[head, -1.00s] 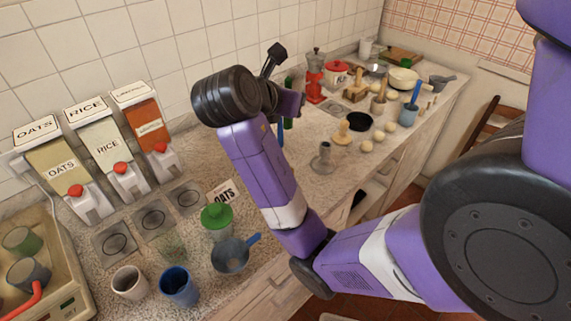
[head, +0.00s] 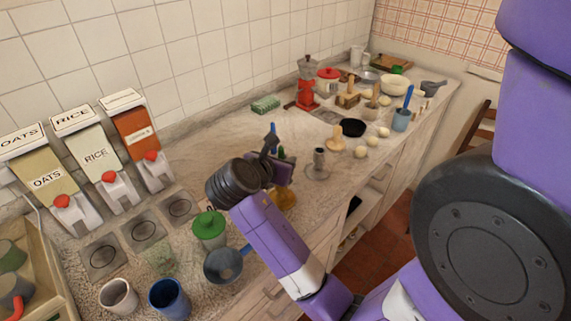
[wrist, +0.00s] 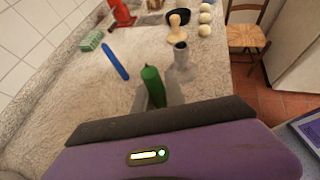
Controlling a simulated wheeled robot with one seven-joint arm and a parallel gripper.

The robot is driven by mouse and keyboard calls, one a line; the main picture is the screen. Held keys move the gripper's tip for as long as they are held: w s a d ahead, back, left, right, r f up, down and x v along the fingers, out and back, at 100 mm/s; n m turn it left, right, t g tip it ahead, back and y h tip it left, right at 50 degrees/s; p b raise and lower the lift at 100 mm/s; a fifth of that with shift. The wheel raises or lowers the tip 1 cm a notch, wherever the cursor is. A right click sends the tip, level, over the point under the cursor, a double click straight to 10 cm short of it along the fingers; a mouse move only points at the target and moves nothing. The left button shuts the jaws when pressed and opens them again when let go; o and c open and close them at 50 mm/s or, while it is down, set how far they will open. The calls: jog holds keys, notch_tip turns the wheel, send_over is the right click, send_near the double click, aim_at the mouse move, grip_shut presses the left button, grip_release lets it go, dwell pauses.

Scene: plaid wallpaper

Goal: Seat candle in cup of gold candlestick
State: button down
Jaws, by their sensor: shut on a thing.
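My gripper (head: 281,160) is shut on a green candle (wrist: 152,86), which stands up between the fingers in the wrist view. In the head view only a little of the candle's green shows at the gripper. The gold candlestick (head: 284,199) stands on the counter, just below my gripper in the head view. Its upper part is hidden behind the gripper, so I cannot tell whether the candle touches its cup. The gold candlestick does not show in the wrist view.
A blue stick (wrist: 115,61) is beyond the gripper. A wooden piece (head: 336,140) and a black bowl (head: 353,127) lie farther back. Clear counter lies left.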

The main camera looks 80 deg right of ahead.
jog(key=shift+f, duration=0.55)
jog(key=c, duration=1.4)
grip_release()
jog(key=shift+f, duration=0.1)
jog(key=v, duration=1.2)
